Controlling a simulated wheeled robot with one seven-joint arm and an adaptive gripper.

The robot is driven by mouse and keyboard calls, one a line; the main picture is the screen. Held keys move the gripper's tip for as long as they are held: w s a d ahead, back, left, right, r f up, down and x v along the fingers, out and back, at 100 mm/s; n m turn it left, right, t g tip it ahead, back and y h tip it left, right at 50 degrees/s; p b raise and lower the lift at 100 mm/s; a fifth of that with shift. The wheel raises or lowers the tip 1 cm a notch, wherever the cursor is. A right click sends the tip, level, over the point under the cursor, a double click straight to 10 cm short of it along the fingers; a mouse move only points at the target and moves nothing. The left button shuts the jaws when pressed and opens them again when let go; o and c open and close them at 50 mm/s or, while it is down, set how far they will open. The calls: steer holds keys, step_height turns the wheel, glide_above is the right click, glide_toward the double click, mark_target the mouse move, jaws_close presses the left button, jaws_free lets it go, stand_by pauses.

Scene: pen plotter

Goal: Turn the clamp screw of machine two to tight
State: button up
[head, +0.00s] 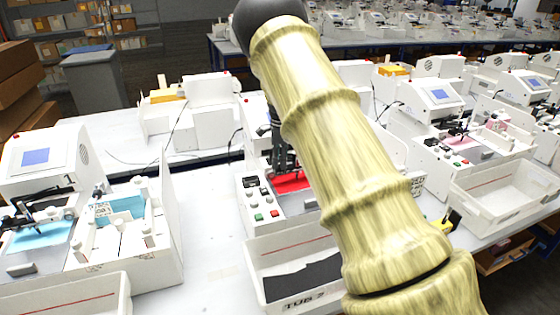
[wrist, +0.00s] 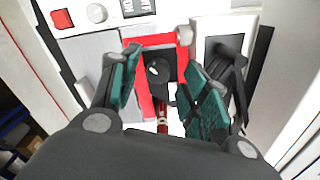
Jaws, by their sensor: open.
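Machine two (head: 275,212) stands mid-picture behind the tub labelled TUB 2; my arm covers much of it. A red sheet (head: 290,182) lies on its bed and also shows in the wrist view (wrist: 146,108). In the wrist view a black pen holder with a round black knob (wrist: 158,70), seemingly the clamp screw, sits over the red sheet. A red and silver pen (wrist: 162,116) is below it. My gripper (wrist: 163,62) is open, its teal-padded fingers on either side of the knob with gaps visible. I cannot tell the screw's setting.
TUB 2 (head: 296,303) holds dark sheets in front of the machine. Machine one (head: 40,165) and a white fixture with pegs (head: 125,240) stand left. Another plotter (head: 440,105) and a white tub (head: 505,190) are right. In the wrist view a grey knob (wrist: 185,36) is close to the right finger.

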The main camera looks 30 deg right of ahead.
step_height(320, 180, up, 11)
stand_by(0.4)
stand_by(0.5)
